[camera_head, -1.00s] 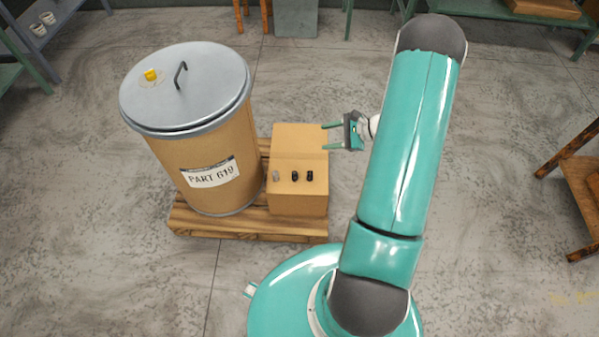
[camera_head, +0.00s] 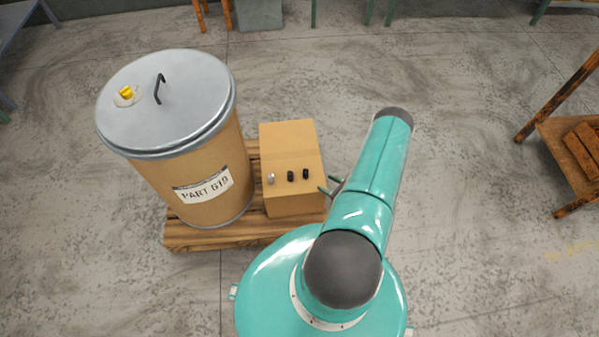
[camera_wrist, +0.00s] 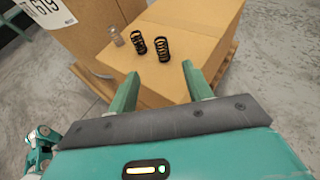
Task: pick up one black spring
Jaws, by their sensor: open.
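Two black springs stand upright on top of a cardboard box (camera_head: 290,145). The left black spring (camera_head: 290,176) and the right black spring (camera_head: 306,174) are side by side near the box's front edge. In the wrist view the left black spring (camera_wrist: 137,42) and right black spring (camera_wrist: 162,48) lie beyond my fingertips, touched by neither. My gripper (camera_wrist: 160,80) is open and empty, its two green fingers pointing towards the box. In the head view my gripper (camera_head: 329,187) is at the box's right side, mostly hidden behind my arm.
A pale silver spring (camera_head: 271,179) stands left of the black ones. A large drum (camera_head: 225,165) with a grey lid stands left of the box. Both rest on a wooden pallet (camera_head: 195,238). A wooden rack (camera_head: 565,140) is at the far right. Floor between is clear.

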